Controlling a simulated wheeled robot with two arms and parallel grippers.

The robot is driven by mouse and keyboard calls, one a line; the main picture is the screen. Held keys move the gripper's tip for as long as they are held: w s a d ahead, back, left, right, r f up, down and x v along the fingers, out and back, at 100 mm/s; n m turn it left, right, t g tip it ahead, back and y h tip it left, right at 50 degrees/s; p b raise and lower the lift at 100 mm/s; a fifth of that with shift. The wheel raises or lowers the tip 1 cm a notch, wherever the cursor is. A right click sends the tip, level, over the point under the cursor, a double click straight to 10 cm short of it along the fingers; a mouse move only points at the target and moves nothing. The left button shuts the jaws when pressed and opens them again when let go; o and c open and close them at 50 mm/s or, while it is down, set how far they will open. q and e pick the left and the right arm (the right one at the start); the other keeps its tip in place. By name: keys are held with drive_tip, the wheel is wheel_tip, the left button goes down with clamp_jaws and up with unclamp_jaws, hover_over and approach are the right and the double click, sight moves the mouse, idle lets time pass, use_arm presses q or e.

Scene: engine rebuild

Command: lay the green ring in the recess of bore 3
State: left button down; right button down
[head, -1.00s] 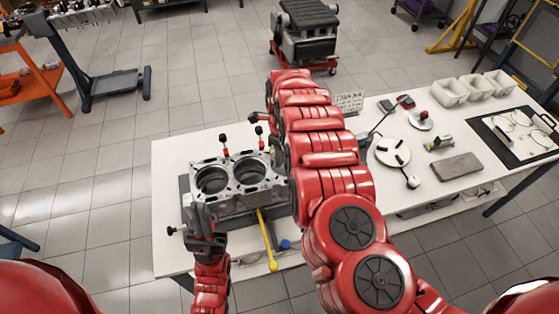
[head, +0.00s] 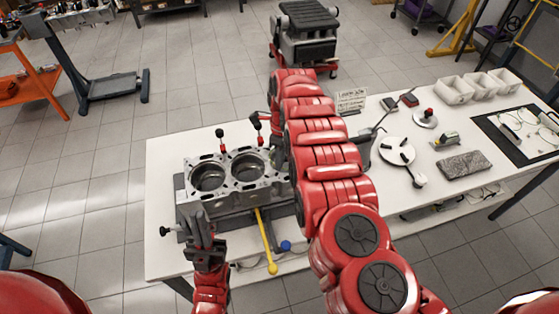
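The grey engine block (head: 232,203) stands on the table's left part. Two open round bores show in its top, a left one (head: 208,178) and a right one (head: 248,168). Its right end is hidden behind my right arm, so bore 3 is not visible. My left gripper (head: 202,222) is in front of the block's front left corner, fingers pointing up; whether they are apart is unclear. My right gripper is hidden behind its own red arm. I cannot make out a green ring; several thin pale rings lie on the black mat (head: 487,122) at the right.
To the right are a white round plate (head: 397,152), a grey slab (head: 463,164) and white bins (head: 455,90). The table's back left is clear.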

drive_tip(key=shift+a+f+b, duration=0.1)
drive_tip(key=shift+f+b, duration=0.05)
drive_tip(key=shift+b, duration=0.35)
idle(0.4)
drive_tip(key=c, duration=1.5)
unclamp_jaws()
drive_tip(key=shift+c, duration=0.2)
drive_tip(key=o, duration=0.5)
drive_tip(key=shift+o, duration=0.2)
wheel_tip(320, 180, up, 6)
drive_tip(key=p, duration=0.2)
idle(0.4)
